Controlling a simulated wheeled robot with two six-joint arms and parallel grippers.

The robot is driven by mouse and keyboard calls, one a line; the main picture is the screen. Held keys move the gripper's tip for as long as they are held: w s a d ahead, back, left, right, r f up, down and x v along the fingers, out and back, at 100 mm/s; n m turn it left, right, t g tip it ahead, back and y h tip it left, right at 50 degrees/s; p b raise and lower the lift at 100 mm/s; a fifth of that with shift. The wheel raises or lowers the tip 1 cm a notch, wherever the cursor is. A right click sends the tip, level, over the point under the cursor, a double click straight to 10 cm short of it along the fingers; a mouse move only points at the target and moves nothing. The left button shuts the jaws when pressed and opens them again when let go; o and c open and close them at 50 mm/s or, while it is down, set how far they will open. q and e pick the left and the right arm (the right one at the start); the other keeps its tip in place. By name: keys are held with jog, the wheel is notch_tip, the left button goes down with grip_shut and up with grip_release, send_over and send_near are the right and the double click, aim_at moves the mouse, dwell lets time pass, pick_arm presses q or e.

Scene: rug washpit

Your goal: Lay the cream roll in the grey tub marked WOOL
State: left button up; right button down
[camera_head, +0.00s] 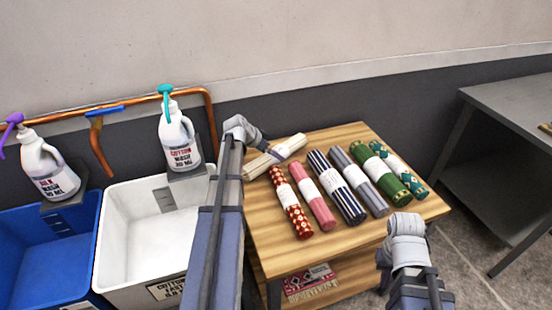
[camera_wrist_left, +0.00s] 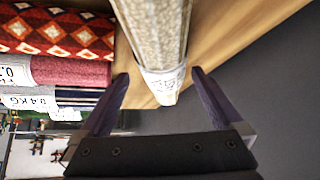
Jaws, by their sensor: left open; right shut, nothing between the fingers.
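The cream roll (camera_head: 276,157) lies on the wooden table's back left corner with a pale label around its middle. My left gripper (camera_head: 258,147) is at the roll, its wrist covering part of the view. In the left wrist view the roll (camera_wrist_left: 152,32) comes down between the two open fingers of my left gripper (camera_wrist_left: 160,82), with its white label near the fingertips; whether they touch it I cannot tell. My right gripper (camera_head: 407,226) is shut and empty over the table's front right. No tub marked WOOL shows; the visible white tub (camera_head: 100,245) reads COTTON.
Several patterned rolls lie right of the cream roll on the wooden table (camera_head: 262,225), the red diamond roll (camera_head: 290,203) nearest. A blue tub (camera_head: 90,215) stands far left. Pump bottles (camera_head: 178,140) stand behind the tubs. A grey table (camera_head: 510,100) is at right.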

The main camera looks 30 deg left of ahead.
pick_arm(q)
jog(key=b+x, duration=0.1)
jog(key=x, duration=0.1)
jog(key=b+x, duration=0.2)
jog(key=shift+w+a+f, duration=0.2)
jog(key=shift+w, duration=0.05)
jog(key=shift+r, duration=0.1)
jog(key=shift+c, duration=0.2)
grip_shut()
